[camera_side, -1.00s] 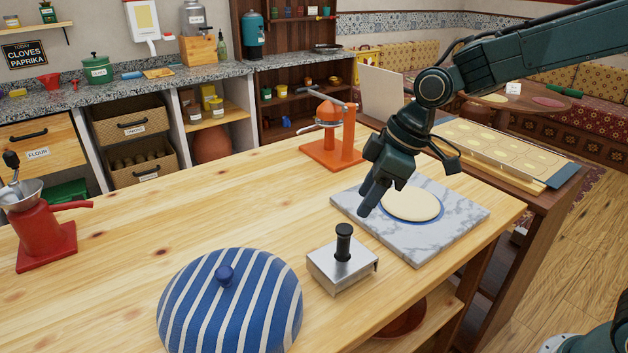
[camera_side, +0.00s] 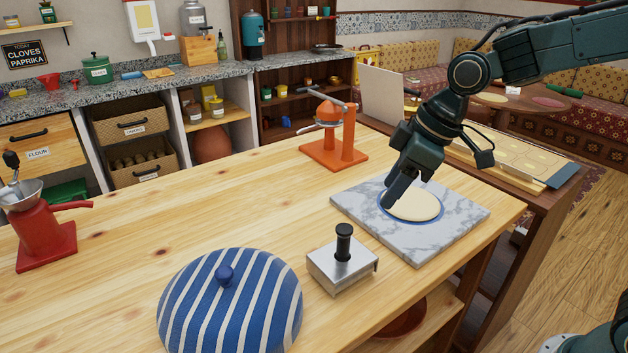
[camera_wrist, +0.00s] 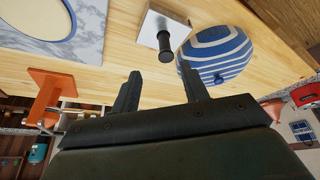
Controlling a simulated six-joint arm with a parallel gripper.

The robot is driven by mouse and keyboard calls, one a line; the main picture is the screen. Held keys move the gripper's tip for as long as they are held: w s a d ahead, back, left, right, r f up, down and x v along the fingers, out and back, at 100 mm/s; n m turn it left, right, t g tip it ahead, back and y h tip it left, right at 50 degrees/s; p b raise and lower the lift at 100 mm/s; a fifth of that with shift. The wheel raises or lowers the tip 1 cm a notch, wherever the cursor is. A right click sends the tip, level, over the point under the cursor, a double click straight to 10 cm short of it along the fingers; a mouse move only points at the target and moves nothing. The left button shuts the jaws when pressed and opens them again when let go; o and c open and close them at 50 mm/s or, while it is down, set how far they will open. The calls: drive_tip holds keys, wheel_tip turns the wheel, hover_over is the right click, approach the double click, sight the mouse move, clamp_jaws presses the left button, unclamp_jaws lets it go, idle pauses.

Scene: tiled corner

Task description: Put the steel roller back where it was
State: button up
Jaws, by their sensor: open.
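No clear roller shape shows in either view. The one steel tool standing on the wooden table is a blocky steel piece (camera_side: 341,268) with an upright black handle (camera_side: 344,240). The same steel piece (camera_wrist: 152,22) shows at the top middle of the wrist view, ahead of the fingertips and apart from them. My gripper (camera_side: 390,200) hangs over the left part of the marble slab (camera_side: 425,250), close to the pale dough disc (camera_side: 412,206). In the wrist view my gripper (camera_wrist: 160,72) has its fingers apart with nothing between them.
A blue-striped dome (camera_side: 238,310) stands left of the steel piece. An orange press (camera_side: 340,140) stands behind the slab, and a red grinder (camera_side: 42,235) at the far left. The table's middle left is clear. A board of pale squares (camera_side: 500,152) lies behind right.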

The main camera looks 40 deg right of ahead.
drive_tip(key=s+d+r+m+t+h, duration=0.1)
drive_tip(key=s+d+m, duration=0.2)
drive_tip(key=s, duration=0.6)
drive_tip(key=s+d+r+m+h, duration=0.1)
drive_tip(key=s+d+m, duration=0.3)
drive_tip(key=s, duration=0.6)
drive_tip(key=shift+s+d+r+m+t+h, duration=0.15)
drive_tip(key=shift+d+r+m+t+h, duration=0.2)
drive_tip(key=shift+d+r, duration=0.45)
